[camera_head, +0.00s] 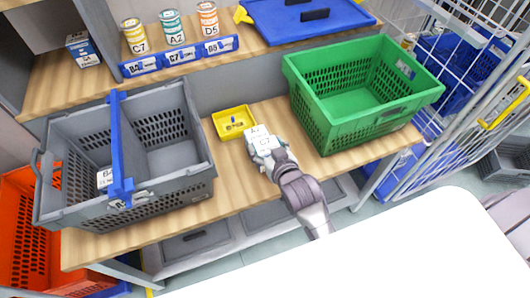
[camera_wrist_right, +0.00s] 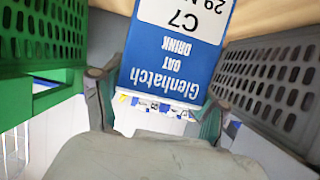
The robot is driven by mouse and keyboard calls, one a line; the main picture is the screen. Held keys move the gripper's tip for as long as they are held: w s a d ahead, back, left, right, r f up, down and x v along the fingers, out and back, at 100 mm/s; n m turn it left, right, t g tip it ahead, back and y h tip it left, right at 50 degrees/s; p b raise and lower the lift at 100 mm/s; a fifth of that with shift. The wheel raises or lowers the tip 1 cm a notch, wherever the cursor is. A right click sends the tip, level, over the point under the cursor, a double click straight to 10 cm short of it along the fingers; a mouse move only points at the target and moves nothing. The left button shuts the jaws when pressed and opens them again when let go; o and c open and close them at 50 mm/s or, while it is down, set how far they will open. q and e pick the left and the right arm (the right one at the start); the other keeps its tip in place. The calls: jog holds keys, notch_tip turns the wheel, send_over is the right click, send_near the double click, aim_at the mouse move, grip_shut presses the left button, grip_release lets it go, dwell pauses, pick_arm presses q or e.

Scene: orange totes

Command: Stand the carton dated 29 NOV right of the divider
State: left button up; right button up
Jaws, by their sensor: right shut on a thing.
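A blue and white Glenhatch oat drink carton marked C7 (camera_wrist_right: 175,62) fills the upper middle of the right wrist view, upside down there. Its date reads "29 N", the rest cut off. My right gripper (camera_head: 263,146) is shut on this carton, which shows in the head view as a white top marked C7 (camera_head: 262,137). It is over the wooden bench, right of the grey tote. The grey tote (camera_head: 185,185) has a blue divider (camera_head: 119,150) across it. A white carton (camera_head: 105,178) sits left of the divider; the right side looks empty. My left gripper is not in view.
A yellow tray (camera_head: 250,118) lies just behind my right gripper. A green crate (camera_head: 365,120) stands to the right. Cans and a blue label strip (camera_head: 180,57) line the shelf; another carton (camera_head: 83,50) is at its left. An orange tote (camera_head: 20,240) is lower left.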

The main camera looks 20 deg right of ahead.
jog(key=shift+w+a+f, duration=0.1)
jog(key=shift+w+a, duration=0.05)
jog(key=shift+w, duration=0.15)
jog(key=shift+f, duration=2.05)
jog(key=o, duration=1.4)
jog(key=shift+f, duration=0.15)
